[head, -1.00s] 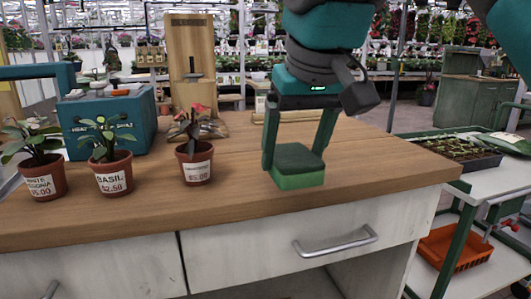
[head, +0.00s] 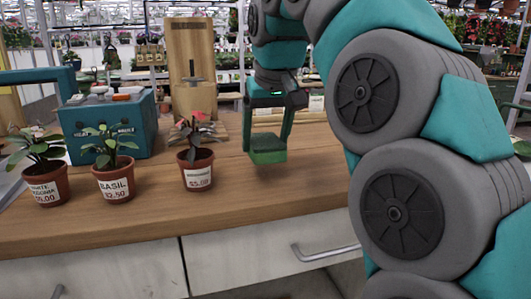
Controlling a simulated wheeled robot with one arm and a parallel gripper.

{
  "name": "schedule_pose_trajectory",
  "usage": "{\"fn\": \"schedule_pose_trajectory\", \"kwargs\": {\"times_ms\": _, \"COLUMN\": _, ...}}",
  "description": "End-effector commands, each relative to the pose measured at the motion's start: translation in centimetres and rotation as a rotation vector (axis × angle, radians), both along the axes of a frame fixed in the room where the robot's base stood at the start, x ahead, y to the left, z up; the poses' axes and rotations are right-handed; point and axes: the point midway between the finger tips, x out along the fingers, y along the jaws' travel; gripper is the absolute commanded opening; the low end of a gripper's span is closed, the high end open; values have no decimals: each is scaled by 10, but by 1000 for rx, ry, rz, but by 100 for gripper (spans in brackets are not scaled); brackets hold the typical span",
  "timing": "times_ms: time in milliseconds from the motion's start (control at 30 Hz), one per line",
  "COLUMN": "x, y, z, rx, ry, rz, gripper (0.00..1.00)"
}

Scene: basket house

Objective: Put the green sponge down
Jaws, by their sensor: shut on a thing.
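The green sponge (head: 268,150) has a darker top and a brighter green side. My gripper (head: 267,140) points down and is shut on it, one finger at each side. The sponge is over the wooden counter (head: 262,196), to the right of the rightmost potted plant; I cannot tell for sure whether its underside touches the wood. My arm covers the right part of the counter.
Three labelled potted plants stand on the counter's left: one at the far left (head: 44,186), the basil (head: 114,182) and one nearest the sponge (head: 197,170). A teal box (head: 108,130) and a wooden stand (head: 188,65) are behind them. The wood in front of the sponge is bare.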

Motion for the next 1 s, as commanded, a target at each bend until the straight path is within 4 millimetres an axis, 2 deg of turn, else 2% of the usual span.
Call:
{"fn": "schedule_pose_trajectory", "kwargs": {"times_ms": 500, "x": 1, "y": 0, "z": -34, "rx": 0, "ry": 2, "rz": 0, "gripper": 35}}
{"fn": "schedule_pose_trajectory", "kwargs": {"times_ms": 933, "x": 1, "y": 0, "z": -40, "rx": -1, "ry": 3, "rz": 0, "gripper": 35}}
{"fn": "schedule_pose_trajectory", "kwargs": {"times_ms": 967, "x": 1, "y": 0, "z": -39, "rx": -1, "ry": 3, "rz": 0, "gripper": 83}}
{"fn": "schedule_pose_trajectory", "kwargs": {"times_ms": 1000, "x": 1, "y": 0, "z": -39, "rx": -1, "ry": 2, "rz": 0, "gripper": 87}}
